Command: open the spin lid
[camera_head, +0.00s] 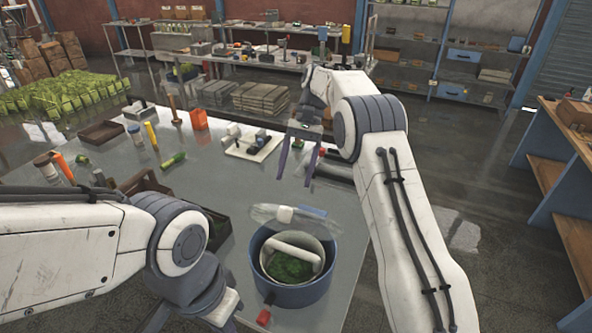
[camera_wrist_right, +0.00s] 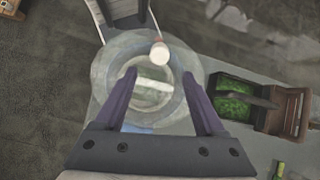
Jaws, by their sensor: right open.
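A blue round pot (camera_head: 257,268) stands at the table's near end. Inside lie green contents (camera_head: 288,268) and a white bar (camera_head: 296,251). A clear lid (camera_head: 262,212) with a white knob (camera_head: 285,214) shows beyond the pot's far rim and seems raised above it; its support is unclear. In the right wrist view the round lid (camera_wrist_right: 108,70) and knob (camera_wrist_right: 160,53) lie between and past my fingers. My right gripper (camera_head: 297,173) is open and empty, pointing down, apart from the lid. My left gripper (camera_head: 198,322) is open at the bottom edge, beside the pot, partly cut off.
A red piece (camera_head: 263,317) sits at the pot's near side. Brown trays (camera_head: 145,180), bottles and a white fixture (camera_head: 252,146) stand farther along the table.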

